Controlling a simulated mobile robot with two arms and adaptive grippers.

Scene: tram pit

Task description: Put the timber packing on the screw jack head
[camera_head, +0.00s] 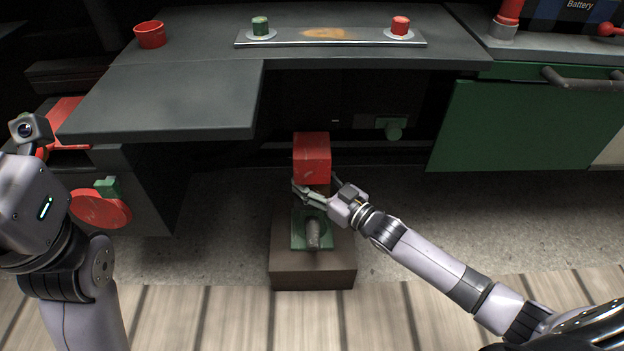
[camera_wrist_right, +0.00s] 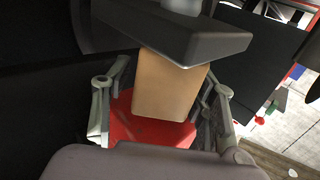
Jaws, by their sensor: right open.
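In the right wrist view a tan block (camera_wrist_right: 167,85) lies between a red surface (camera_wrist_right: 140,130) and a dark plate (camera_wrist_right: 170,38), which may be the jack head. Whether it rests on the plate is unclear. My right gripper (camera_head: 308,194) is open, its fingers (camera_wrist_right: 165,110) on either side of the block. My left arm shows at the left, but its fingers do not.
The jack stands on a brown base block (camera_head: 312,278) on the pit floor. A dark bench (camera_head: 180,98) overhangs at the left, and a green panel (camera_head: 520,125) is at the right. A red disc (camera_head: 95,208) is beside my left arm. Planks lie in front.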

